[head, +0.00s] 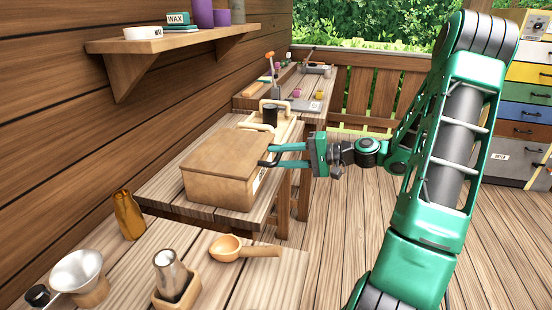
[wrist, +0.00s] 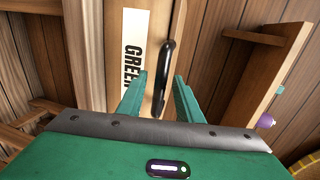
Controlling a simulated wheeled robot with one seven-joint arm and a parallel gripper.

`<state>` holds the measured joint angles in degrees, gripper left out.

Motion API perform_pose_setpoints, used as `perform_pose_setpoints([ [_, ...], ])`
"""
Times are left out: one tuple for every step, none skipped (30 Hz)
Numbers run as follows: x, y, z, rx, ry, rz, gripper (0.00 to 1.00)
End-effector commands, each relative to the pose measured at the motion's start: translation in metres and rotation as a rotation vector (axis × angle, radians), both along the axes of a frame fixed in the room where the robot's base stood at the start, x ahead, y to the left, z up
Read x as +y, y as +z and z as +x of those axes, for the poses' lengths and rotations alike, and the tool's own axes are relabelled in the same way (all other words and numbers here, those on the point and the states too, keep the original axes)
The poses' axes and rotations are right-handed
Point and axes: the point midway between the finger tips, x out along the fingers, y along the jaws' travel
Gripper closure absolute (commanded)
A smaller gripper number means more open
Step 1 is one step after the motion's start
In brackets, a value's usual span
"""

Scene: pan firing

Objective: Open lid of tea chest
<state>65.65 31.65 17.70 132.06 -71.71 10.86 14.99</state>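The tea chest (head: 222,180) is a light wooden box on the middle wooden bench. Its brown lid (head: 232,154) lies flat and closed on top. A dark curved handle (wrist: 166,72) shows in the wrist view, on the chest's front beside a white label (wrist: 134,45) with black letters beginning "GREE". My green gripper (head: 291,156) is at the chest's right side, level with the lid's edge. In the wrist view its two fingers (wrist: 160,98) are apart, with the handle between them. I cannot tell whether either finger touches the handle.
A wooden tray with a dark container (head: 270,112) stands behind the chest. On the near bench are an amber bottle (head: 128,214), a wooden scoop (head: 228,248), a metal funnel (head: 80,276) and a glass in a wooden holder (head: 172,275). A wall shelf (head: 172,42) hangs above.

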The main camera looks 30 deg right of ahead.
Motion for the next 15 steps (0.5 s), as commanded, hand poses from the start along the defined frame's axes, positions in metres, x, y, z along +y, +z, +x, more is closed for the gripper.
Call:
perform_pose_setpoints([
  [0.0024,-0.0008,0.0024,0.0,0.0,0.0,0.68],
  [0.0033,-0.0013,0.0035,0.001,0.0,-0.001,0.68],
  [0.0043,-0.0018,0.0044,0.001,-0.001,-0.001,0.68],
  [0.0049,-0.002,0.0051,0.001,-0.001,-0.001,0.68],
  [0.0052,-0.0021,0.0054,0.001,-0.001,-0.001,0.68],
  [0.0056,-0.0022,0.0058,0.001,-0.001,-0.001,0.68],
  [0.0056,-0.0022,0.006,0.001,-0.001,-0.001,0.68],
  [0.0056,-0.0022,0.006,0.001,-0.001,-0.001,0.68],
  [0.0056,-0.0022,0.006,0.001,-0.001,-0.001,0.68],
  [0.0056,-0.0022,0.0059,0.001,-0.001,-0.001,0.68],
  [0.0056,-0.0022,0.0059,0.001,-0.001,-0.001,0.68],
  [0.0056,-0.0021,0.0059,0.001,-0.001,-0.001,0.68],
  [0.0056,-0.0021,0.0059,0.001,-0.001,-0.001,0.72],
  [0.0055,-0.0021,0.0059,0.001,-0.001,-0.001,0.79],
  [0.0056,-0.0021,0.0058,0.001,-0.001,-0.001,0.89],
])
